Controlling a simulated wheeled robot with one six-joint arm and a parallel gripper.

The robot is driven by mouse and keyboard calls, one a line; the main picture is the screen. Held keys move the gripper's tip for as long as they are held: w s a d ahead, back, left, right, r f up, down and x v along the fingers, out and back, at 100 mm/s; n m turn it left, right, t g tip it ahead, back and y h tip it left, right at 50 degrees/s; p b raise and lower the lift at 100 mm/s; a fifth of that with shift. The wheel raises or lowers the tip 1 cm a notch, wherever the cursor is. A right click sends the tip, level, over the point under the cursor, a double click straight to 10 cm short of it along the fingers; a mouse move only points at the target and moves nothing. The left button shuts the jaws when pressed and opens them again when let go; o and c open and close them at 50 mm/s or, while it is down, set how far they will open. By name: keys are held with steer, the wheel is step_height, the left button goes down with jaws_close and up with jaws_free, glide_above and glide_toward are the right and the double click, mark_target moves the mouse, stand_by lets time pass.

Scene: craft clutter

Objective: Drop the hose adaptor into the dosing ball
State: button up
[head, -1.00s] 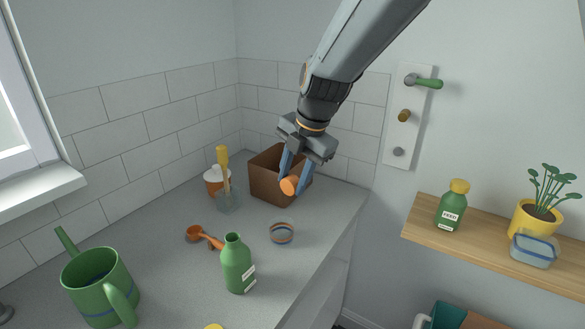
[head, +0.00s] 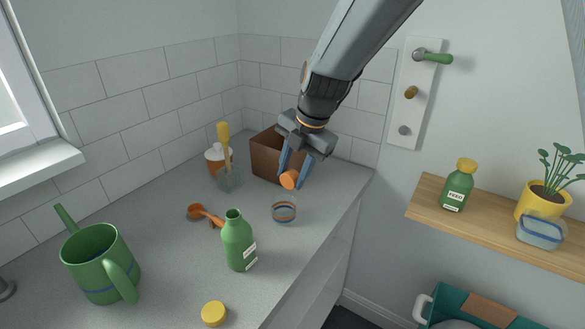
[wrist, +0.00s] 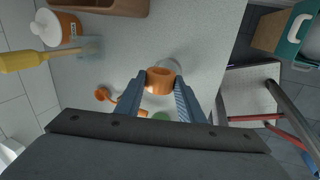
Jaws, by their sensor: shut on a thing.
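My gripper (head: 292,177) is shut on the hose adaptor (head: 288,180), a short orange ring. In the wrist view the adaptor (wrist: 160,78) sits between my fingertips (wrist: 160,84), its open bore showing. The dosing ball (head: 284,212) is a small clear cup with blue and orange bands, standing on the counter. In the head view the adaptor is in the air, just above the cup in the picture and apart from it. In the wrist view a pale round rim, likely the dosing ball (wrist: 168,63), shows partly behind the adaptor, which hides the rest.
A brown box (head: 268,157) stands behind my gripper. A green bottle (head: 238,244), orange scoop (head: 205,214), yellow cap (head: 214,313), green watering can (head: 95,265) and glass with a yellow-handled brush (head: 228,180) stand around. The counter's right edge (head: 325,240) is near the dosing ball.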

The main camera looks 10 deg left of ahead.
steer(key=o, duration=1.2)
steer(key=shift+r, duration=0.1)
steer(key=shift+b+v, duration=1.15)
steer(key=shift+v, duration=2.7)
steer(key=s+d+f+m+h, duration=0.1)
steer(key=s+d+f+m, duration=0.4)
steer(key=d+m, duration=0.4)
steer(key=s+d+f+m+h, duration=0.1)
steer(key=s+d+f+m, duration=0.3)
steer(key=d+m, duration=0.6)
steer(key=s+d+f+m+h, duration=0.1)
steer(key=s+d+f+m, duration=0.4)
steer(key=d+m, duration=0.5)
steer(key=shift+s+d+f+m, duration=0.15)
steer(key=shift+s+m, duration=0.1)
steer(key=shift+m, duration=0.3)
steer(key=shift+s+d+f+m, duration=0.15)
steer(key=shift+s+m, duration=0.15)
steer(key=shift+m, duration=0.25)
